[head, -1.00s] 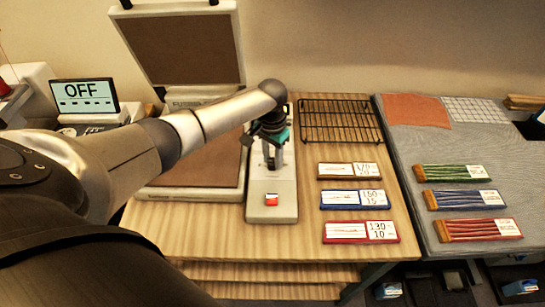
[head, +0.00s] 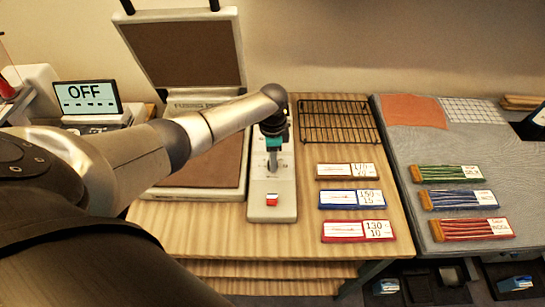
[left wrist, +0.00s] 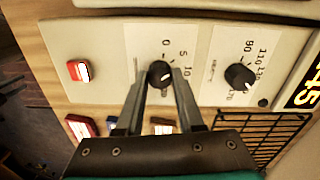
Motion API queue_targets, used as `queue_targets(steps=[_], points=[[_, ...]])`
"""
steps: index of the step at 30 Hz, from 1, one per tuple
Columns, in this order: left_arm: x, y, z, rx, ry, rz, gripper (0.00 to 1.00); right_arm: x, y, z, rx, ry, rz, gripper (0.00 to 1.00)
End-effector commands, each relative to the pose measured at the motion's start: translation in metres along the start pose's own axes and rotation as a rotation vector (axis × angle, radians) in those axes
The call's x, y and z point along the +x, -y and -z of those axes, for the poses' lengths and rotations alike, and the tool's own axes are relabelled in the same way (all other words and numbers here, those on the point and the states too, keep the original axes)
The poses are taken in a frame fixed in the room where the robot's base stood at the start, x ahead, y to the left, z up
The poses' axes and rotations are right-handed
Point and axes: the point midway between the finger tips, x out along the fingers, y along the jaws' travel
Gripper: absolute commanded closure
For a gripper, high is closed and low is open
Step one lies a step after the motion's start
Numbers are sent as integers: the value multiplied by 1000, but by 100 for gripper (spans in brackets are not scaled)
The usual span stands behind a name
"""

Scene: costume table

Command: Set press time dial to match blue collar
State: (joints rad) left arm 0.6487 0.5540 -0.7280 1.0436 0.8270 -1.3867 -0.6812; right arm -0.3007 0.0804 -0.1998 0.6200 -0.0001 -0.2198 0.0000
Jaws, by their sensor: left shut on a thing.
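The press control panel (head: 286,205) stands right of the open press. In the left wrist view, the black time dial (left wrist: 159,72) sits beside a printed scale with 0 and 5 legible. My left gripper (left wrist: 161,80) is shut on this dial, one finger on each side. The dial's white mark is small and its exact reading is unclear. The black heat dial (left wrist: 239,77) sits to its right, untouched. In the head view my left gripper (head: 273,158) reaches down onto the panel. The blue-framed card (head: 335,199) appears to read 150 and 15. My right gripper is not in view.
A red switch (head: 272,200) is at the panel's near end. A brown-framed card (head: 332,171) and a red-framed card (head: 340,232) lie beside the blue one. A black wire rack (head: 338,122) lies behind them. A screen (head: 88,97) reads OFF.

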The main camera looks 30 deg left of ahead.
Motion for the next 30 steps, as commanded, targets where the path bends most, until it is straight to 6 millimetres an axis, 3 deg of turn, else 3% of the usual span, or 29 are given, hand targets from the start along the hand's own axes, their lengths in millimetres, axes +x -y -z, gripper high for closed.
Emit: queue_targets(steps=[30], points=[[-1, 0, 1, 956, 12, 3, 100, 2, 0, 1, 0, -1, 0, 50]])
